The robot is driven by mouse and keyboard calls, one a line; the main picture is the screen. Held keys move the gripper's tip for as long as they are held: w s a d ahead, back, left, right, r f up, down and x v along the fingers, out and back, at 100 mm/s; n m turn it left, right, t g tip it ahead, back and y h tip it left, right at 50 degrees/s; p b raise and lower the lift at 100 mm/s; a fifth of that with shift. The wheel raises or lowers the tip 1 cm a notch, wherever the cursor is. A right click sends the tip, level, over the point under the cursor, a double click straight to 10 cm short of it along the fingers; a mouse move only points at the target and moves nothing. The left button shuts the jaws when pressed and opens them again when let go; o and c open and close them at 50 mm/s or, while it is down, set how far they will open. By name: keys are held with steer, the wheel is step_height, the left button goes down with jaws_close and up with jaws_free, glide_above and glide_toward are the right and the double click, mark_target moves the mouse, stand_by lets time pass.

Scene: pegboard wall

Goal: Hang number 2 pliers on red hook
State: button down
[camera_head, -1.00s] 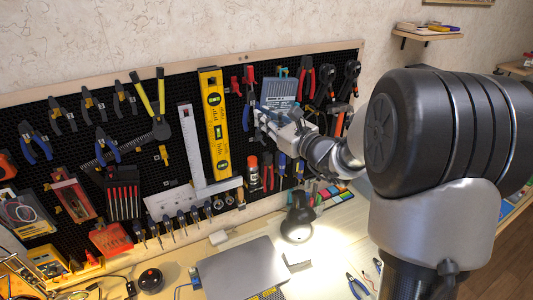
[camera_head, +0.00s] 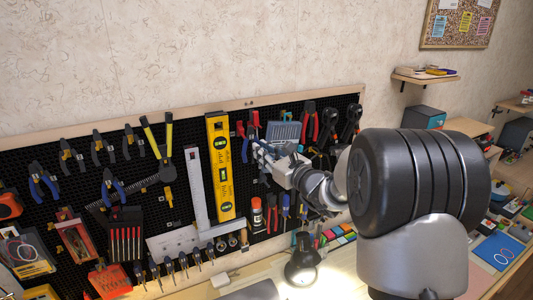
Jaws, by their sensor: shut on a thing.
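My gripper (camera_head: 263,155) is at the pegboard, right of the yellow level, and is shut on a pair of pliers. The pliers (camera_head: 245,149) show blue handle parts at the gripper's left side; the gripper hides much of them. No number can be read on them. Red parts (camera_head: 240,128) show just above, close to the pliers, but I cannot tell whether they are the red hook or another tool's handle. I cannot tell whether the pliers touch a hook.
The yellow level (camera_head: 220,165) and a white square (camera_head: 193,180) hang left of my gripper. A grey-blue case (camera_head: 286,132) and red-handled pliers (camera_head: 310,120) hang to its right. A black lamp (camera_head: 302,262) stands below on the bench.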

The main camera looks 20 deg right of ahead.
steer(key=w+a+f, duration=0.1)
steer(key=w, duration=0.5)
steer(key=shift+f, duration=0.2)
stand_by(0.4)
stand_by(0.7)
steer(key=c, duration=1.6)
jaws_free()
